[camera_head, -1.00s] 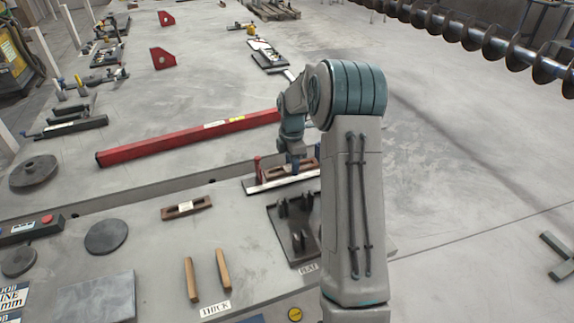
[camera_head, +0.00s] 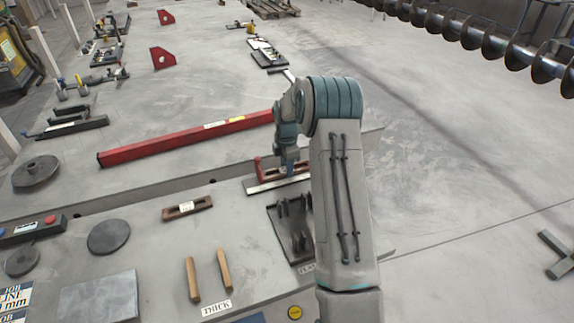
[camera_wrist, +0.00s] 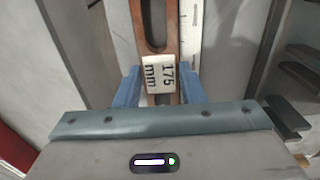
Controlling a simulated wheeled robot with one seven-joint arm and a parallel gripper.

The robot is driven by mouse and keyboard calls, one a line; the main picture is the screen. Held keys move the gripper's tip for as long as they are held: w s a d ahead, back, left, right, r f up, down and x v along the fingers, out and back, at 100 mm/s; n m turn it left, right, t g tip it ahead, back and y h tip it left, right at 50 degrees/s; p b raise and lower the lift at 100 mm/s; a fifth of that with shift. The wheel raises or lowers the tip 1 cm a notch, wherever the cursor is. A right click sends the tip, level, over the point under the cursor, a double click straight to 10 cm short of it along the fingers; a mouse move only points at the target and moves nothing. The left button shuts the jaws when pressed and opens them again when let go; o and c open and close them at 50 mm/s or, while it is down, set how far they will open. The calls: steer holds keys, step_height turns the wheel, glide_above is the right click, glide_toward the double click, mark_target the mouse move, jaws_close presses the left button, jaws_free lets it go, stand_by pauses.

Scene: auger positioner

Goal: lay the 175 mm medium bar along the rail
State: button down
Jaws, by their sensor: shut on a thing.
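The 175 mm bar (camera_wrist: 158,68) is brown, with a long slot and a white label reading "175 mm". My gripper (camera_wrist: 160,88) is shut on it, one blue finger on each side of the label. In the head view my gripper (camera_head: 289,172) is over the pale, ruler-like strip (camera_head: 264,187), with the bar between them partly hidden by my arm. In the wrist view the marked white strip (camera_wrist: 190,40) runs beside the bar on its right, roughly parallel. I cannot tell whether the bar rests on the surface or hangs just above it.
A similar brown labelled bar (camera_head: 173,213) lies to the left. A dark rack (camera_head: 283,232) stands in front of the strip. Two thick wooden bars (camera_head: 193,280) lie near the front. A long red beam (camera_head: 185,140) lies behind. The bench between is mostly clear.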

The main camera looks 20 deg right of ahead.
steer(key=shift+f, duration=0.15)
steer(key=c, duration=0.9)
jaws_free()
step_height(320, 180, up, 12)
steer(key=s+a+r+m, duration=0.5)
steer(key=s+a+r, duration=0.1)
steer(key=s+r, duration=0.15)
steer(key=s+a+m+t, duration=0.1)
steer(key=s+m, duration=0.3)
steer(key=s, duration=0.5)
steer(key=s+a+m+t, duration=0.1)
steer(key=s+a+m, duration=0.2)
steer(key=s, duration=0.6)
steer(key=s+a+m, duration=0.3)
steer(key=s+m, duration=0.3)
steer(key=s, duration=0.3)
steer(key=shift+s+a+r+t+b, duration=0.1)
steer(key=shift+s+r+t+b, duration=0.1)
steer(key=shift+s+t+b, duration=0.15)
